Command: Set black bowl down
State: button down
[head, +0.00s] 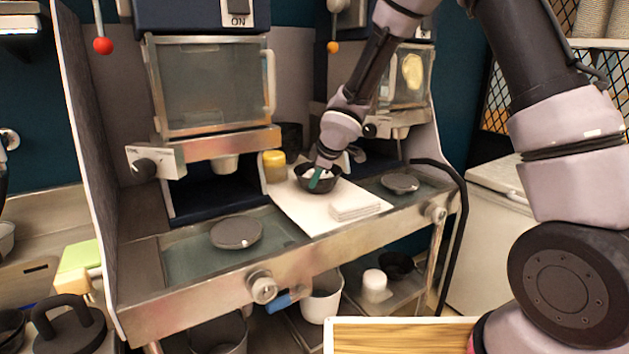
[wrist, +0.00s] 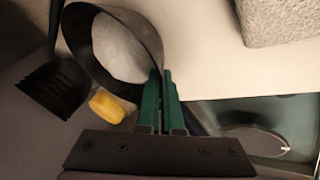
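A black bowl (head: 303,183) with something white inside is at the back of a white board (head: 297,208) on the metal counter. In the wrist view the black bowl (wrist: 83,47) shows its wide rim and pale inside. My gripper (head: 316,181) has green fingers. In the wrist view my gripper (wrist: 160,90) is closed together at the bowl's right rim, with the wall pinched between the fingers. The bowl is on or just above the board; I cannot tell whether it touches.
A white stack (head: 355,206) lies on the board's right front. A yellow container (head: 274,165) stands left of the bowl. Round dark lids sit at left (head: 237,233) and right (head: 400,183). Machines (head: 210,85) rise behind. The board's front left is clear.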

jog(key=shift+f, duration=0.15)
jog(key=c, duration=1.1)
grip_release()
jog(key=shift+s+d+r, duration=0.15)
jog(key=shift+d+r, duration=0.05)
jog(key=shift+r, duration=0.35)
jog(key=v, duration=1.1)
jog(key=shift+s, duration=0.15)
